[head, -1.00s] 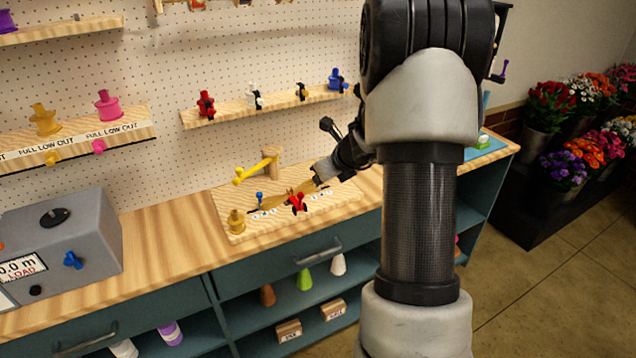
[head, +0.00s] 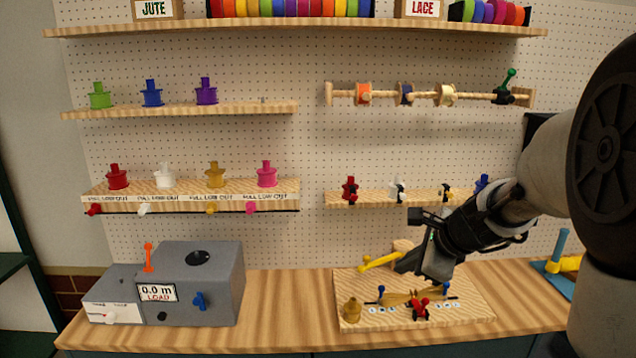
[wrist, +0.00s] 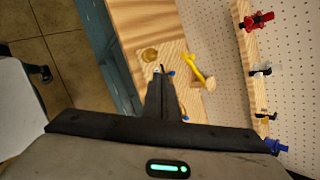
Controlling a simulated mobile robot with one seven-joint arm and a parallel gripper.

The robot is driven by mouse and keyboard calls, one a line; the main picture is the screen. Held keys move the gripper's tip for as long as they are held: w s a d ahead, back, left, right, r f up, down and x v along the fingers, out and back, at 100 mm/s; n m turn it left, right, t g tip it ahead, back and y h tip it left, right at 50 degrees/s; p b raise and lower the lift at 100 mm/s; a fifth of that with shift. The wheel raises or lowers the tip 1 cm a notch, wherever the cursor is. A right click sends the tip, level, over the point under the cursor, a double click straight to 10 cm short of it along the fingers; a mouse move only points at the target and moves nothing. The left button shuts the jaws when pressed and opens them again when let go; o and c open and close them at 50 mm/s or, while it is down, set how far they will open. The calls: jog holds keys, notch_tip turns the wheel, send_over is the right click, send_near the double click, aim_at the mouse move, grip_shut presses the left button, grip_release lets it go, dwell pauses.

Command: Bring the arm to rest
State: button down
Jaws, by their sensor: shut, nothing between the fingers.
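My arm comes in from the right of the head view, and my gripper (head: 405,264) hangs over the back of the light wooden board (head: 478,306) on the workbench. In the wrist view my gripper (wrist: 159,80) shows its dark fingers together in a narrow wedge, with nothing held between them. The fingers point toward the board (wrist: 150,30), and I cannot tell the exact gap above it. A yellow lever (head: 380,261) is just left of the fingers, and a red clip-like piece (head: 420,309) with blue knobs beside it lies in front.
A grey machine (head: 215,285) with a load display stands on the left of the bench (head: 290,310). Shelves with coloured spools (head: 205,92) and a dowel rack (head: 430,94) are on the pegboard behind. Bare bench lies between machine and board.

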jog(key=s+a+r+n+g, duration=0.1)
jog(key=s+a+r+n, duration=0.25)
jog(key=s+n, duration=0.35)
jog(key=s+a+r+n+g, duration=0.1)
jog(key=s+a+r+n, duration=0.1)
jog(key=s+a+n, duration=0.45)
jog(key=s+d+n+h, duration=0.1)
jog(key=s+d+n, duration=0.1)
jog(key=s+n, duration=0.2)
jog(key=s+d+n+h, duration=0.2)
jog(key=s+n, duration=0.2)
jog(key=s, duration=0.5)
jog(key=shift+s+d+n, duration=0.35)
jog(key=shift+p, duration=0.3)
